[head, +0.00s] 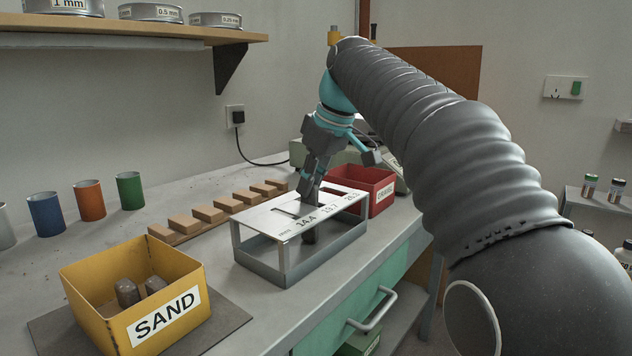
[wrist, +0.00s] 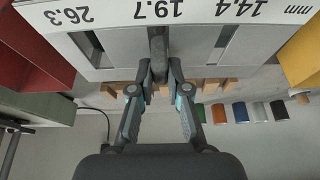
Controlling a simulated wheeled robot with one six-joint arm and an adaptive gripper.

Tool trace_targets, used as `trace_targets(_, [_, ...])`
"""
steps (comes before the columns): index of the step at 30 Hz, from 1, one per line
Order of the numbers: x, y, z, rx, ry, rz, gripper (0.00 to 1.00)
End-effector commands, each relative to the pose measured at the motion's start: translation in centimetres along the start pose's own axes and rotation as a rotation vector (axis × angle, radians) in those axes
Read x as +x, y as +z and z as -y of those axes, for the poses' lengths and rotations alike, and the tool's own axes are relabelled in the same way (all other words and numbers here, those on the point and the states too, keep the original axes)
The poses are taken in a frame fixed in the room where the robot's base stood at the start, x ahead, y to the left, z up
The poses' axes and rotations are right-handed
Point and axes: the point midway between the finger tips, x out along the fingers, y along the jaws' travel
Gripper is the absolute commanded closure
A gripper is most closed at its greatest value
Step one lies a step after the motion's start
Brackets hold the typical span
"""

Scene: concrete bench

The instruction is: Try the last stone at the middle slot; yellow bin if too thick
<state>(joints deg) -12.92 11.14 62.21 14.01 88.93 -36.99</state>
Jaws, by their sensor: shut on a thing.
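The gauge stand (head: 283,219) is a pale slotted plate over an open grey tray. In the wrist view its plate (wrist: 112,12) reads 26.3, 19.7 and 14.4. My gripper (head: 307,192) points down at the middle slot, its fingers close together at that slot in the wrist view (wrist: 158,78). The yellow bin (head: 172,300), marked SAND, holds two brownish stones (head: 128,292).
A red bin (head: 381,198) stands just behind the gauge stand. A wooden strip with several blocks (head: 209,212) lies left of it. Coloured cups (head: 90,200) stand at the back left. A shelf (head: 130,34) with sieves hangs above.

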Motion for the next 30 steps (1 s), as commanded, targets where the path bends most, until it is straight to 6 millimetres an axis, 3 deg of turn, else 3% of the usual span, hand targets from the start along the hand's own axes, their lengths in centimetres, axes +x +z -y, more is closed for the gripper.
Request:
trace_targets(24, [0.22,0.09,0.00,0.000,0.000,-0.001,1.00])
trace_targets(25, [0.22,0.09,0.00,0.000,0.000,-0.001,0.79])
trace_targets(27, [0.23,0.09,0.00,0.000,0.000,-0.001,0.62])
trace_targets(28, [0.23,0.09,0.00,0.000,0.000,-0.001,0.55])
trace_targets(30, [0.23,0.09,0.00,0.000,0.000,-0.001,0.55])
